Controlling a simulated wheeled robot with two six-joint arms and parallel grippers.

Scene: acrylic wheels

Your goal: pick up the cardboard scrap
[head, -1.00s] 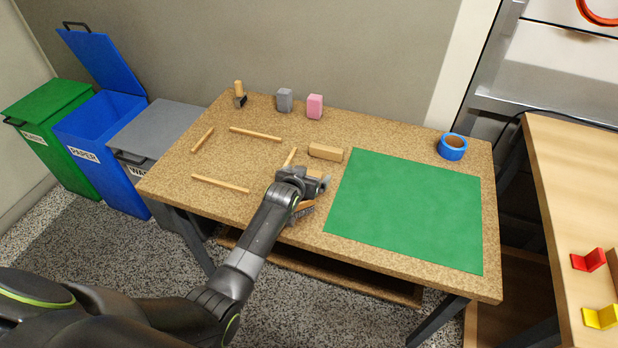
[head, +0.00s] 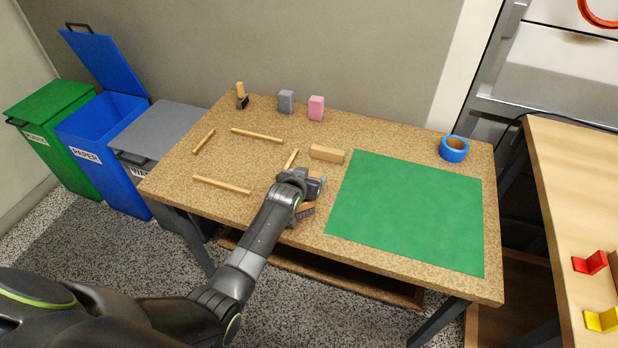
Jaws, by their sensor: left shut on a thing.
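My left gripper (head: 314,188) is low over the front middle of the cork-topped table, just left of the green mat. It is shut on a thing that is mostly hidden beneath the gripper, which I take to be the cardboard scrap. A small tan edge (head: 315,174) shows just behind the gripper; I cannot tell whether it is part of the scrap. Part of a brush-like thing with an orange-brown top (head: 306,208) shows just in front of the gripper. My right gripper is not in view.
On the table (head: 240,210) are several wooden strips (head: 257,136), a wooden block (head: 327,154), grey (head: 286,101) and pink (head: 316,107) blocks, blue tape (head: 454,149) and the green mat (head: 405,210). Left are green (head: 55,150), open blue (head: 110,165) and grey (head: 165,130) bins.

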